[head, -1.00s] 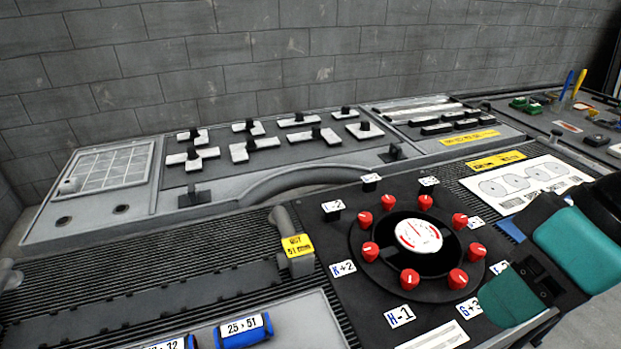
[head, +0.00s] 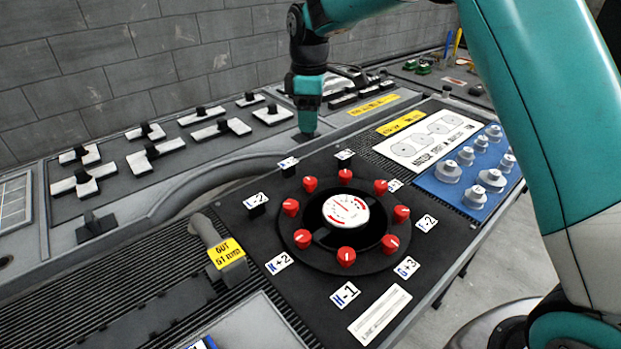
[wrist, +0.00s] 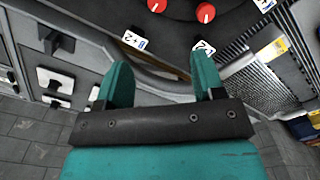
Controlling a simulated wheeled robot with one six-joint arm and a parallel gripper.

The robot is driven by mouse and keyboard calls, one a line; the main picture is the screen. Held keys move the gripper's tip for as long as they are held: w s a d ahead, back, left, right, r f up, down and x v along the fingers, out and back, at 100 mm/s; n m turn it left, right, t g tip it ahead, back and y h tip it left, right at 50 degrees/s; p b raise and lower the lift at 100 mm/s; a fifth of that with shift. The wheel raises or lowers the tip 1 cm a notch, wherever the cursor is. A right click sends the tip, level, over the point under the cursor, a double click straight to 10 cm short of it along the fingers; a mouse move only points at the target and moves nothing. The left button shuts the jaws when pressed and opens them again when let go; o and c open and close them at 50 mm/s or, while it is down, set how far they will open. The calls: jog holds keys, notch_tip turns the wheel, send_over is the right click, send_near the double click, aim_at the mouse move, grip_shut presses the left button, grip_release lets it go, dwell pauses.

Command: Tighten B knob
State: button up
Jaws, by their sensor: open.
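Several red knobs (head: 346,256) ring a round white gauge (head: 345,210) on a black disc in the head view. White tags on the panel around them carry letters and numbers, such as the H-1 tag (head: 345,295) and the G+3 tag (head: 407,267). I cannot make out a B tag. My gripper (wrist: 163,78) is open and empty in the wrist view, its two teal fingers apart. Two red knobs (wrist: 205,12) show beyond the fingers, apart from them. In the head view my gripper hangs behind the knob ring, at the panel's far side.
A blue panel (head: 450,190) with several silver knobs lies right of the ring. A yellow-labelled grey handle (head: 226,254) stands at left. Black-and-white switches (head: 220,130) fill the rear console before a block wall. My arm crosses the right side.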

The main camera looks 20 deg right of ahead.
aim_at(310, 180)
jog(key=f, duration=0.6)
jog(key=f+p, duration=0.1)
jog(key=f, duration=0.4)
jog(key=f+p, duration=0.1)
jog(key=f, duration=0.5)
jog(key=shift+w+d+f, duration=0.1)
jog(key=shift+w+f, duration=0.15)
jog(key=shift+f, duration=0.05)
jog(key=c, duration=0.9)
